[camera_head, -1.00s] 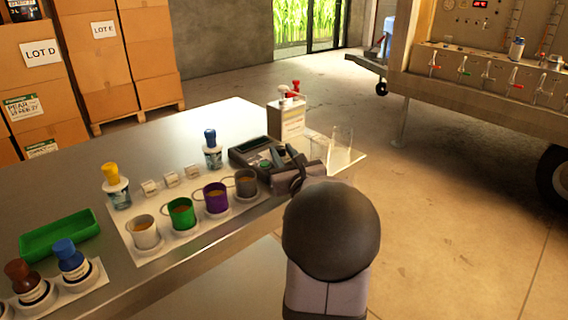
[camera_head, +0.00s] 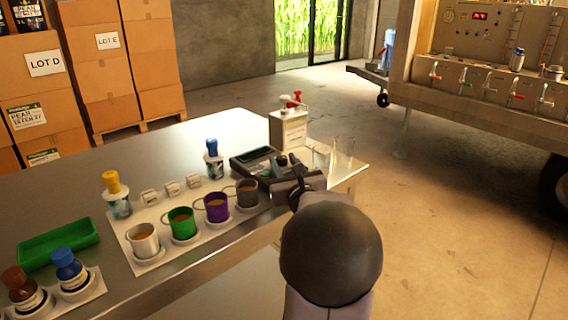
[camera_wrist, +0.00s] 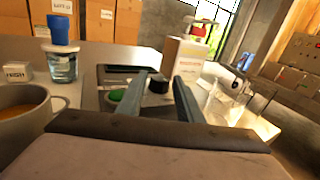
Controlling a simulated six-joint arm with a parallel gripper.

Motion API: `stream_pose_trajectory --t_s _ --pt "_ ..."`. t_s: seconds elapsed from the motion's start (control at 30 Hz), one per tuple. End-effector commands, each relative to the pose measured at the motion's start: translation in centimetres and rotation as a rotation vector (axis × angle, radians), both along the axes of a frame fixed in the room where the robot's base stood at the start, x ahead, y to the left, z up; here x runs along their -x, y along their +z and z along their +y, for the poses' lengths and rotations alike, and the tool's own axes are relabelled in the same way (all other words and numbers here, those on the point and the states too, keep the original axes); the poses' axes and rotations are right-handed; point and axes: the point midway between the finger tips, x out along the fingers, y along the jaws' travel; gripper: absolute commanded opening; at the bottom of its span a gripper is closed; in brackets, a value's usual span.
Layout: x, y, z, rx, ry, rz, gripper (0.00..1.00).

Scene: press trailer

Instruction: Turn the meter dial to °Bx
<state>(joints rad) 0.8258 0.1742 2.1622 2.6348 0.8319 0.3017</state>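The meter (camera_head: 252,158) is a dark box with a screen, lying on the metal table near its right end. Its screen (camera_wrist: 130,69) and a green button (camera_wrist: 117,96) also show in the wrist view. A black round dial (camera_wrist: 157,83) stands on the meter. My gripper (camera_head: 284,164) is over the meter's right part. In the wrist view my gripper (camera_wrist: 163,77) has its two fingers apart, with the dial showing between them; I cannot tell whether either finger touches it. The dial's markings, including °Bx, are not readable.
A white jug (camera_head: 289,130) with a red cap stands behind the meter. Clear glasses (camera_head: 343,152) are close on the right. A grey mug (camera_head: 247,193) and other mugs are in front left, and a blue-capped bottle (camera_head: 213,162) is left of the meter.

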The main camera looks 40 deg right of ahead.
Motion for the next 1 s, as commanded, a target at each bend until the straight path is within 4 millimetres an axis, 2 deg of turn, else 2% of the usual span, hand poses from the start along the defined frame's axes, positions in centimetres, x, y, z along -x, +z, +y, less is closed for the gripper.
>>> stream_pose_trajectory --t_s 0.6,0.97,1.0 --pt "6.0 0.0 2.9 0.000 -0.002 0.000 0.33" --pt "6.4 0.0 3.2 0.000 0.000 0.001 0.33" --pt "6.4 0.0 3.2 0.000 0.000 0.001 0.38"
